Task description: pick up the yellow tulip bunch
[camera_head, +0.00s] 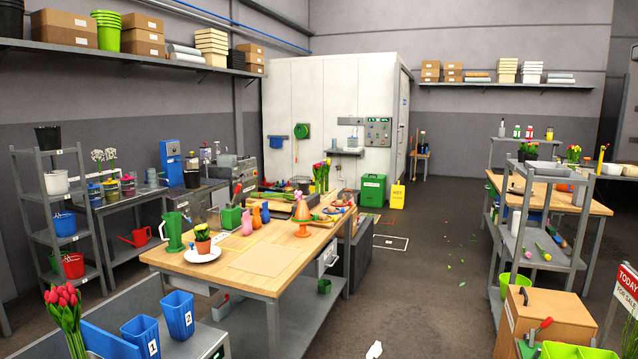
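Neither of my grippers can be made out in the head view. A few loose tulips (543,252) lie on the lower shelf of the grey cart at the right. A red tulip bunch (66,310) stands at the lower left. No plainly all-yellow bunch can be made out.
Blue numbered bins (140,336) stand at the lower left. A brown box (548,318) and the grey cart (545,205) are at the right. A small white object (374,349) shows at the bottom edge. The dark floor (425,300) between workbench and cart is mostly clear.

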